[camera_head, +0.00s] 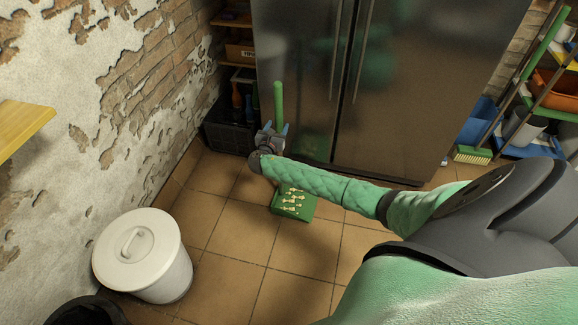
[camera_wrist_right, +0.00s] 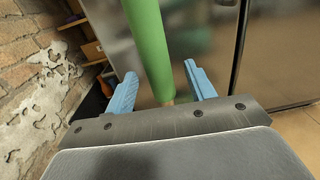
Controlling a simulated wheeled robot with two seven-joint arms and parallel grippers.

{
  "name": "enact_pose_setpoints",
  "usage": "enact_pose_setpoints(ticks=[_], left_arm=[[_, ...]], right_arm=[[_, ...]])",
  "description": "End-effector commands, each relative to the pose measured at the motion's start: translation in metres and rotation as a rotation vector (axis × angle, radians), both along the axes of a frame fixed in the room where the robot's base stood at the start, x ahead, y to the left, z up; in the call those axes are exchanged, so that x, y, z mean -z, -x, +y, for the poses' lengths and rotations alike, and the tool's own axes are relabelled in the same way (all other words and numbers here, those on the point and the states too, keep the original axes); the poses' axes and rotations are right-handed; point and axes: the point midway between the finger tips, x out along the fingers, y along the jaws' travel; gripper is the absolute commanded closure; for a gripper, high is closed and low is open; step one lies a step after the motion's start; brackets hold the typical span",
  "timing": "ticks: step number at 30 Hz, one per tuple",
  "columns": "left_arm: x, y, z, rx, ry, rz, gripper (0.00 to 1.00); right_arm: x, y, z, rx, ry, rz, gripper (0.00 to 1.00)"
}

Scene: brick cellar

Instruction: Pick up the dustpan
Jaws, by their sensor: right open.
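The dustpan has a long green handle (camera_head: 278,103) that stands upright in front of the fridge, and a green pan (camera_head: 305,212) on the tiled floor with several small pale pieces on it. My right arm hides the part between them. My right gripper (camera_head: 273,129) is open at the handle, with its blue fingers on either side. In the right wrist view the handle (camera_wrist_right: 150,45) passes between the two spread fingers (camera_wrist_right: 160,76), with gaps to both; whether it touches the palm I cannot tell. My left gripper is out of view.
A dark steel fridge (camera_head: 410,90) stands close behind the handle. A black crate (camera_head: 228,138) with bottles is left of it. A white lidded bin (camera_head: 145,255) stands at lower left. A green brush (camera_head: 472,155) is at right. Tiles between are clear.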

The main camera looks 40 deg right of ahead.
Motion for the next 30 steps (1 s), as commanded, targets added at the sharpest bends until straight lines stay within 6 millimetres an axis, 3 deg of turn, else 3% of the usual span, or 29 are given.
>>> enact_pose_setpoints(ticks=[6,16,24,30], left_arm=[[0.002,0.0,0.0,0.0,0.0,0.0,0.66],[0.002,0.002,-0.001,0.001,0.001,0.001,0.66],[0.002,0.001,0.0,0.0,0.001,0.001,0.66],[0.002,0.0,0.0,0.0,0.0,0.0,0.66]], right_arm=[[0.002,-0.019,-0.02,0.001,-0.001,-0.001,0.46],[0.002,-0.022,-0.024,0.0,-0.001,-0.002,0.46],[0.002,-0.022,-0.024,0.0,-0.001,-0.001,0.98],[0.001,-0.022,-0.024,0.0,-0.001,-0.002,0.98]])
